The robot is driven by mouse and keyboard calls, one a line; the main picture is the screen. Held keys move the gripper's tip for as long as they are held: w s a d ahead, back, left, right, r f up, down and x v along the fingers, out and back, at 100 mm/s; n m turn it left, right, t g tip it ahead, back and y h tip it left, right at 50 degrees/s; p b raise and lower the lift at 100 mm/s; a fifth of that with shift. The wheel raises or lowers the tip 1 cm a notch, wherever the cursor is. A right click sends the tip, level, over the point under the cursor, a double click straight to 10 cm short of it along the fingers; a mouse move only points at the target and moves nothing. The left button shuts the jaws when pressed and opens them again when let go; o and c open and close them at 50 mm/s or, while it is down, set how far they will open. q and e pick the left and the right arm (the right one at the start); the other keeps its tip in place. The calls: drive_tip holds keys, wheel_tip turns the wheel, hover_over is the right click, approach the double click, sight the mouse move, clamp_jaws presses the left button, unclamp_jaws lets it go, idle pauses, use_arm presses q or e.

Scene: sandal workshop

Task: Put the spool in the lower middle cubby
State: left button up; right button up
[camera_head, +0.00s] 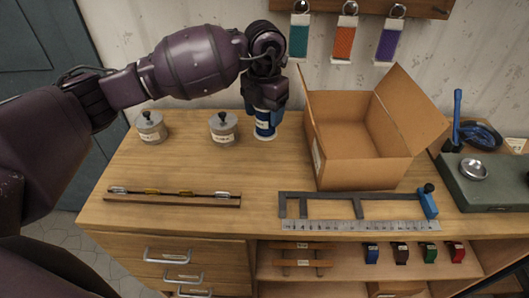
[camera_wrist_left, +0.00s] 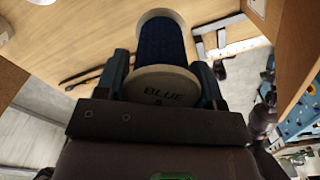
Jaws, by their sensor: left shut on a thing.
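Cubbies (camera_head: 345,255) open under the table's front edge. The lower row is mostly cut off by the picture's bottom edge. My right gripper is not in view.
An open cardboard box (camera_head: 360,172) stands right of the spool. Two grey lidded pots (camera_head: 224,128) stand to its left. A wooden rack (camera_head: 172,199), a dark frame tool (camera_head: 335,204) and a ruler (camera_head: 345,226) lie near the front edge. The tabletop's middle left is clear.

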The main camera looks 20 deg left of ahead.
use_arm(q)
wheel_tip(320, 180, down, 13)
drive_tip(key=shift+r+p, duration=0.1)
drive_tip(key=shift+p, duration=0.2)
drive_tip(key=shift+f, duration=0.2)
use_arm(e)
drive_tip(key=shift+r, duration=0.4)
use_arm(q)
drive_tip(key=shift+f, duration=0.15)
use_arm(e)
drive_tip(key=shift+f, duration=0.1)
use_arm(q)
drive_tip(key=o, duration=0.9)
drive_tip(key=shift+c, duration=0.2)
drive_tip(key=shift+o, duration=0.5)
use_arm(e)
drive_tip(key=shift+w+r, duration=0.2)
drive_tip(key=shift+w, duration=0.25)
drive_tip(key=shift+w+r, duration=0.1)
